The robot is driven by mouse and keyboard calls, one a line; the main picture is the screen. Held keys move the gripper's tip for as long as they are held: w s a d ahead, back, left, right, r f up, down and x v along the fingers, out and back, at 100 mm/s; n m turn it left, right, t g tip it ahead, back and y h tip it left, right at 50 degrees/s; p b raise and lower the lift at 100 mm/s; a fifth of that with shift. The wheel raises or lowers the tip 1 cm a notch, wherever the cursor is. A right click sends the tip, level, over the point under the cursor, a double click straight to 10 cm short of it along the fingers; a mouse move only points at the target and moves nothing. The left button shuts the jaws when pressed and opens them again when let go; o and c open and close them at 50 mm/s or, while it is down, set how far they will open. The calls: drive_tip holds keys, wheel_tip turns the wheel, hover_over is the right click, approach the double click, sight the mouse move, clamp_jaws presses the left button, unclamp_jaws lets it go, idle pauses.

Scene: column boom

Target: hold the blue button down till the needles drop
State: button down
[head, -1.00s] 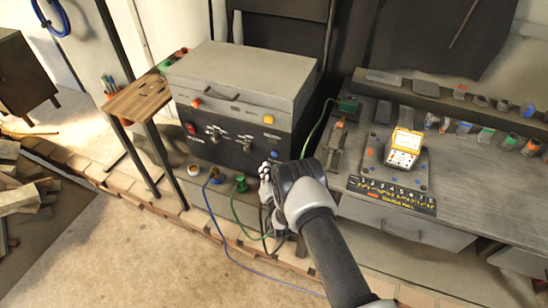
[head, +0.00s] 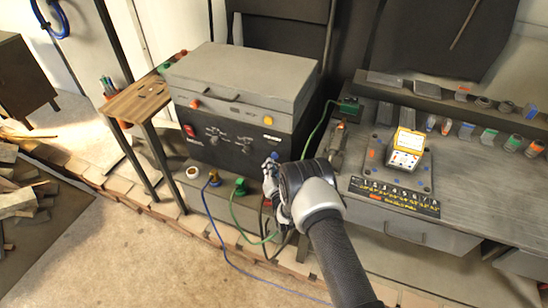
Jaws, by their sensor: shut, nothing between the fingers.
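A grey machine box (head: 240,85) with a dark front panel (head: 200,148) stands left of centre. A small blue spot, apparently the blue button (head: 274,155), shows at the panel's lower right. My gripper (head: 269,170) is shut and empty, its fingertips at or just below the blue spot. I cannot tell whether they touch or press it. White dial markings (head: 214,131) and (head: 246,142) show on the panel; their needles are too small to read. A red switch (head: 189,130) sits at the panel's left, with orange (head: 195,103) and yellow (head: 268,120) parts above.
A workbench (head: 470,190) with a yellow meter (head: 407,145) stands to the right. A small wooden shelf (head: 140,100) is at left. The floor in front is mostly open.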

drive_tip(key=shift+w+d, duration=0.1)
drive_tip(key=shift+w, duration=0.05)
idle(0.8)
drive_tip(key=shift+w+d+b, duration=0.1)
drive_tip(key=shift+w+b, duration=0.15)
drive_tip(key=shift+b, duration=0.25)
drive_tip(key=shift+w+d+b, duration=0.15)
drive_tip(key=shift+w+b, duration=0.25)
drive_tip(key=shift+w, duration=0.1)
idle(1.3)
drive_tip(key=shift+s, duration=0.1)
idle(2.0)
drive_tip(key=shift+s+a+p, duration=0.3)
drive_tip(key=shift+s+p, duration=0.05)
drive_tip(key=shift+s, duration=0.45)
drive_tip(key=shift+s+a+p, duration=0.3)
drive_tip(key=shift+s, duration=0.5)
drive_tip(key=shift+s+a+p, duration=0.3)
drive_tip(key=shift+s+p, duration=0.05)
drive_tip(key=shift+s, duration=0.4)
drive_tip(key=shift+s+a+p, duration=0.3)
drive_tip(key=shift+s, duration=0.5)
